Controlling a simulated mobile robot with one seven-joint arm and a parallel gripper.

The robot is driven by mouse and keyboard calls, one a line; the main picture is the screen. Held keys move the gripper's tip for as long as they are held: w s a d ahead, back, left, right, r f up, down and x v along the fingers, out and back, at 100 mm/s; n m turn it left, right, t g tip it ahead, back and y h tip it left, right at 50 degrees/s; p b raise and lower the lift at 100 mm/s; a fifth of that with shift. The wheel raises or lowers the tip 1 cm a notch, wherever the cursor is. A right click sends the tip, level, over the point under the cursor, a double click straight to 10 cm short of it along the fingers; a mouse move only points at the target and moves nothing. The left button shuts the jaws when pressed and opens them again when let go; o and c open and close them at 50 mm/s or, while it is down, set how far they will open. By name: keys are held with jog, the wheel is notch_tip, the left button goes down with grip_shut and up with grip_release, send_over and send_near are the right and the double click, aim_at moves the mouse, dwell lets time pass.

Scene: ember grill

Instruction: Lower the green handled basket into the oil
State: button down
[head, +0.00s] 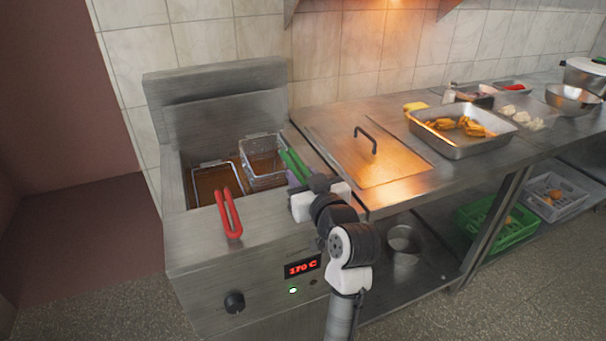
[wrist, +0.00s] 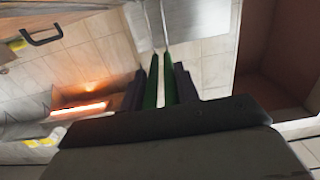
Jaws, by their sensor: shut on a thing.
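The green handled basket (head: 261,170) is a wire basket at the right side of the fryer. My gripper (head: 292,178) is at the green handle (head: 294,164), to the right of the basket. In the wrist view my gripper (wrist: 160,88) is shut on the green handle (wrist: 160,75), which shows as two green bars between the fingers. Dark brown oil (head: 205,181) shows in the left part of the fryer. Whether the green handled basket touches oil cannot be told.
The fryer (head: 215,260) has a red 170 C display (head: 302,268) and a knob (head: 234,302). To its right, the steel counter holds a lidded hatch with a black handle (head: 366,139) and a tray of yellow food (head: 447,146). A green crate (head: 497,223) stands below.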

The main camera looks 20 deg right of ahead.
jog(key=shift+f+b, duration=1.95)
jog(key=shift+f, duration=0.95)
jog(key=shift+f+b, duration=0.35)
jog(key=shift+b, duration=0.05)
jog(key=shift+f, duration=0.2)
jog(key=c, duration=0.9)
grip_release()
jog(key=shift+c, duration=0.2)
jog(key=shift+f, duration=0.1)
jog(key=s+r+p, duration=0.1)
jog(key=s+p, duration=0.6)
jog(key=s, duration=0.6)
jog(key=shift+s+d+p, duration=0.2)
jog(key=shift+s+p, duration=0.15)
jog(key=shift+s, duration=0.05)
